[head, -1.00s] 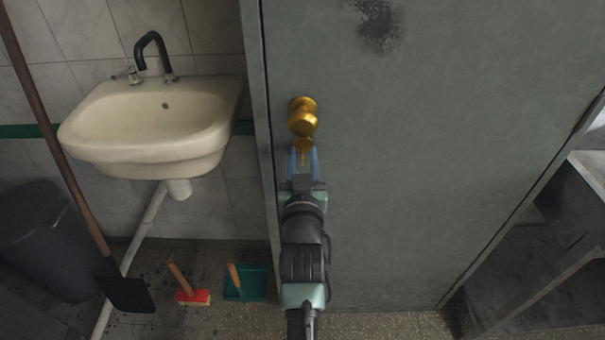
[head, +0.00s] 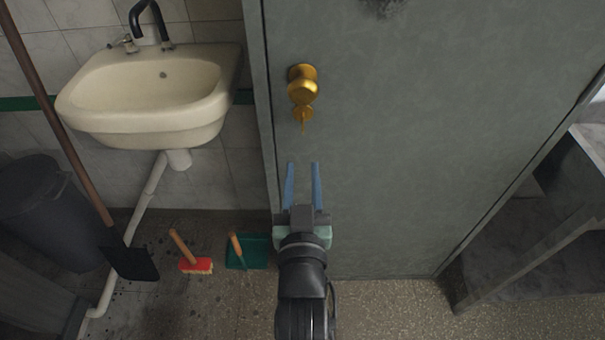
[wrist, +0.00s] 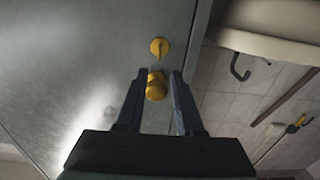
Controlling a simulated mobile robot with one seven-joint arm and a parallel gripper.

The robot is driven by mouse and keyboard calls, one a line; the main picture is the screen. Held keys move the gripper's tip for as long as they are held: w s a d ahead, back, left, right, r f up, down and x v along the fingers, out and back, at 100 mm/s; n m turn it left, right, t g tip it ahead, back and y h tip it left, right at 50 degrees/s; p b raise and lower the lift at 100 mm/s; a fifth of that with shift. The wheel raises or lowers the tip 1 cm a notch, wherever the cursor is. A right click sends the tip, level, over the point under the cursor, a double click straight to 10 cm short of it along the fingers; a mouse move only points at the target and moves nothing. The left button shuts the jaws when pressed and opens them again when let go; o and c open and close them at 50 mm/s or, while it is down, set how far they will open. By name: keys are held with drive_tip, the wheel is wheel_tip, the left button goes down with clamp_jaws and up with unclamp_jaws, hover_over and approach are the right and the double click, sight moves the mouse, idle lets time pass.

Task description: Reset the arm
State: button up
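My gripper (head: 302,175) is open and empty, its two blue fingers apart in front of the grey-green door (head: 400,150). In the head view it is below the brass door knob (head: 302,84). A brass key (head: 302,118) sticks out of the lock just under the knob, clear of the fingers. The wrist view looks up from below, with the knob (wrist: 156,88) showing between the fingertips (wrist: 157,75) and the key and lock plate (wrist: 159,47) above it in the picture. The door looks shut.
A cream sink (head: 150,95) with a black tap is on the wall at left. A dark bin (head: 45,210), a long-handled shovel (head: 130,262), a red brush (head: 196,265) and a green dustpan (head: 247,252) are on the floor. A dark bench (head: 545,230) stands at right.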

idle(0.4)
wheel_tip(320, 180, up, 21)
drive_tip(key=w+t, duration=0.1)
drive_tip(key=t, duration=0.3)
drive_tip(key=s+r+t+p, duration=0.1)
drive_tip(key=s+r+p, duration=0.3)
drive_tip(key=r, duration=0.8)
drive_tip(key=s+r+t+p, duration=0.2)
drive_tip(key=s+r+p, duration=0.2)
drive_tip(key=r, duration=0.8)
drive_tip(key=s+r+t+p, duration=0.2)
drive_tip(key=s+r+p, duration=0.2)
drive_tip(key=r, duration=0.8)
drive_tip(key=shift+s+r, duration=0.3)
